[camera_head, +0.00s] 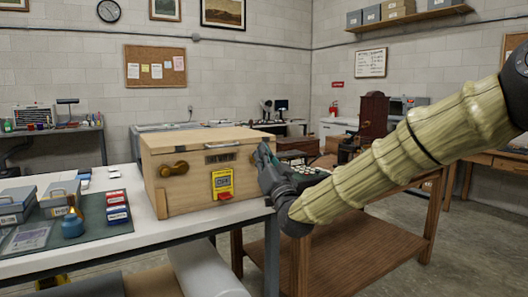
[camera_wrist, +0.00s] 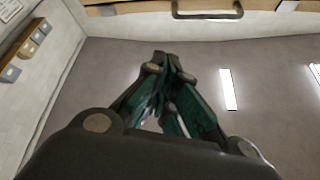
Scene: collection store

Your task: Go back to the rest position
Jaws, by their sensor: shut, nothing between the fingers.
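My gripper (camera_head: 263,156) is at the right front corner of a wooden chest (camera_head: 187,193). In the head view it overlaps the chest's right side; I cannot tell whether they touch. In the wrist view my gripper (camera_wrist: 166,62) has its green-padded fingers together at the tips, with nothing between them. My arm, in a pale ribbed cover, reaches in from the right. A dark handle (camera_wrist: 207,11) on a pale surface lies beyond the fingertips in the wrist view.
The chest stands on a white table (camera_head: 150,236) with a green mat (camera_head: 94,226), grey boxes (camera_head: 60,197) and a blue bottle (camera_head: 72,224). A wooden table (camera_head: 355,250) stands close below my arm. A wooden chair (camera_head: 372,120) is behind. Floor is open at the right (camera_head: 470,235).

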